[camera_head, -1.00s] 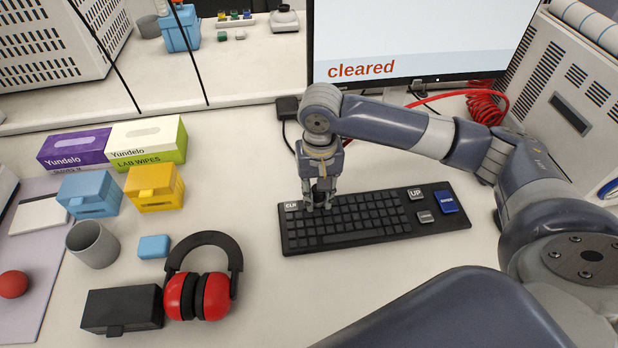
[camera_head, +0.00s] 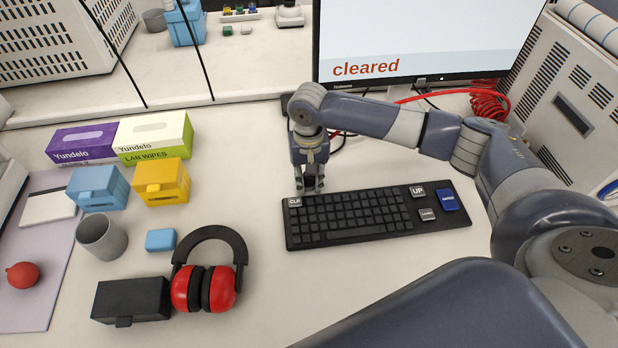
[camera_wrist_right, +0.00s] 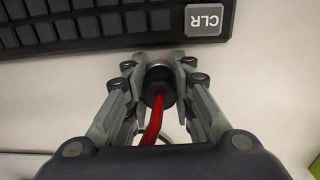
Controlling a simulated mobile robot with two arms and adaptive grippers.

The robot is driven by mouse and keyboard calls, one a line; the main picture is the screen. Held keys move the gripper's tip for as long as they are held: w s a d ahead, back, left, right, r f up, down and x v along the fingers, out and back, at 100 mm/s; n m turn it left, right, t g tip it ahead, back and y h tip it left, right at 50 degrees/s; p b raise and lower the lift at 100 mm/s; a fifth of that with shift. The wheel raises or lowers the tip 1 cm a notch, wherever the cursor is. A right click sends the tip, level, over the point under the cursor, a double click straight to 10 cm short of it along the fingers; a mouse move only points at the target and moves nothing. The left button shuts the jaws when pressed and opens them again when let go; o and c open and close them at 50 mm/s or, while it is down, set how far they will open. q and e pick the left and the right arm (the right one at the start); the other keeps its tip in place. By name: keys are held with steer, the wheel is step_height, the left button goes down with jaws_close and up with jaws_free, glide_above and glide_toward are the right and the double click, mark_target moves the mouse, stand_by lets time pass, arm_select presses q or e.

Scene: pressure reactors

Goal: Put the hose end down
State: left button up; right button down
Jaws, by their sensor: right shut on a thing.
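My right gripper (camera_head: 310,188) points down at the back-left corner of the black keyboard. In the right wrist view my right gripper (camera_wrist_right: 158,68) is shut on the hose end (camera_wrist_right: 158,86), a dark round fitting with a red hose (camera_wrist_right: 153,122) running from it towards the camera. The fitting is beside the keyboard edge, close to the CLR key, over the white bench. I cannot tell whether it touches the bench. In the head view the red hose (camera_head: 420,97) runs behind my right arm. My left gripper does not show.
The keyboard (camera_head: 345,233) lies in front of the gripper, with the monitor (camera_head: 420,40) behind. Red ear defenders (camera_head: 205,285), a grey cup (camera_head: 101,238), a blue block (camera_head: 160,240) and several boxes stand to the left.

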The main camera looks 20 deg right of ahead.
steer(key=c, duration=1.4)
jaws_free()
steer(key=shift+f, duration=0.1)
steer(key=shift+o, duration=0.2)
